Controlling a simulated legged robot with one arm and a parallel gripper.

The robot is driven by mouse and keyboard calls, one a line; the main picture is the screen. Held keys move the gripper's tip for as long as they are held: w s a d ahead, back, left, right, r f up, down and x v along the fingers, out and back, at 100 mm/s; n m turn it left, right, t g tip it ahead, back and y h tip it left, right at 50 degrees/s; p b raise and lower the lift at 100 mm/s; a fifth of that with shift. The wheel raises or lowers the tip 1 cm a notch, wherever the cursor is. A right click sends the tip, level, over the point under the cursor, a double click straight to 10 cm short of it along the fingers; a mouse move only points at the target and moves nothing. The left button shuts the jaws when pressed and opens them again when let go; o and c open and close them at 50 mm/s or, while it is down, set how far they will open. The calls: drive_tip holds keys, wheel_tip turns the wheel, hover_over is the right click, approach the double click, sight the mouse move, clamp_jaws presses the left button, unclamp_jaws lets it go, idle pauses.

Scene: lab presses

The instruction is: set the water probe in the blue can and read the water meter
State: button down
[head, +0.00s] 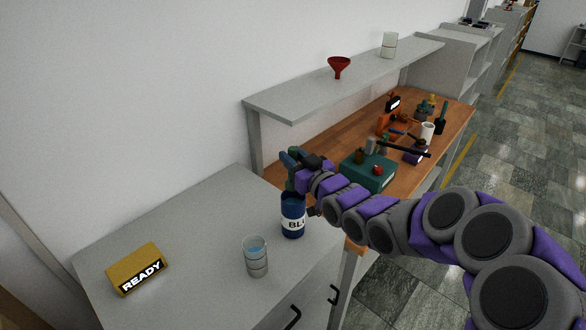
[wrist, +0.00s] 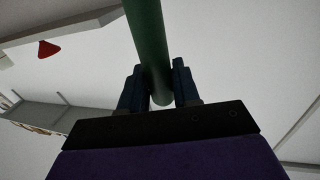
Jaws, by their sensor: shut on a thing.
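The blue can (head: 293,218), lettered "BLU" in white as far as it shows, stands upright on the grey cabinet top near its right edge. My gripper (head: 295,168) is just above and behind the can. In the wrist view, my gripper (wrist: 159,93) is shut on a round green rod, the water probe (wrist: 147,40). In the head view, the arm and fingers mostly hide the probe; I cannot tell whether its lower end is inside the can. The yellow water meter (head: 135,264) lies at the left of the cabinet top, its display reading "READY".
A clear glass of water (head: 256,257) stands left of and in front of the can. A grey shelf (head: 350,82) holds a red funnel (head: 339,66) and a pale jar (head: 389,44). The wooden bench (head: 455,118) to the right is crowded.

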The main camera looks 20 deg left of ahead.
wheel_tip(320, 180, down, 4)
drive_tip(key=shift+w+r+b, duration=0.15)
drive_tip(key=shift+b, duration=0.35)
drive_tip(key=shift+r, duration=0.1)
drive_tip(key=c, duration=0.8)
unclamp_jaws()
drive_tip(key=v, duration=1.2)
drive_tip(key=shift+p, duration=0.45)
